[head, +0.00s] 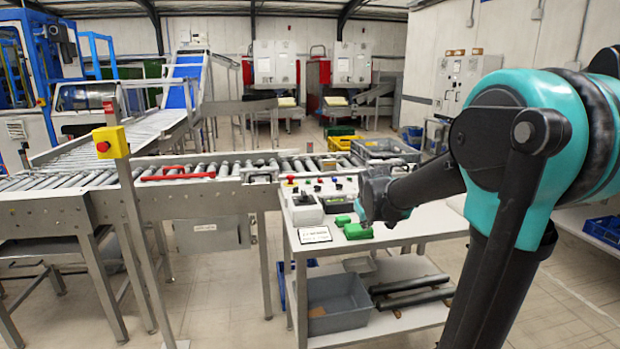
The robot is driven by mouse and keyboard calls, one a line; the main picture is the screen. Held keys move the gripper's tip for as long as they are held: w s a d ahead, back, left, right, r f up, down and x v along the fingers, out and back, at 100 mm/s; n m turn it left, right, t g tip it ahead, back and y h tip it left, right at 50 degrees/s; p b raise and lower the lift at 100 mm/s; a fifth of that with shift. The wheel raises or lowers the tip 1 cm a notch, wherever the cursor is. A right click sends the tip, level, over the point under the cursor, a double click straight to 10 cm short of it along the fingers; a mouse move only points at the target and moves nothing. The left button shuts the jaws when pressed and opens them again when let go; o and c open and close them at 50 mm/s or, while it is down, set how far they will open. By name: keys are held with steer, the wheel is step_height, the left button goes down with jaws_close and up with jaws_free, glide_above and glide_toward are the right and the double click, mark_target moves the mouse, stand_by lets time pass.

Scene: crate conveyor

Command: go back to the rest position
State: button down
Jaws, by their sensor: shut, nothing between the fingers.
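My arm reaches in from the right side of the head view. My gripper (363,215) is small in the picture, points down and is shut with nothing between its fingers. It is over the white worktable (425,222), just above or beside a green block (357,231). I cannot tell whether it touches the block. A second, smaller green piece (342,220) lies just behind and to the left.
A control box (305,208) and a white sign (314,234) stand on the table's left part. A grey crate (385,150) is behind. The roller conveyor (215,168) runs along the left. A grey bin (338,303) sits on the lower shelf.

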steer(key=s+f+m+g, duration=0.1)
steer(key=s+f, duration=0.4)
steer(key=s, duration=0.4)
steer(key=s+f+m+g, duration=0.1)
steer(key=s+f, duration=0.3)
steer(key=s, duration=0.5)
steer(key=s+d+f+m+g+y, duration=0.1)
steer(key=s+f+m, duration=0.1)
steer(key=s+f, duration=0.3)
steer(key=s, duration=0.4)
steer(key=shift+s+f+m, duration=0.3)
steer(key=shift+s+f, duration=0.05)
steer(key=shift+s, duration=0.05)
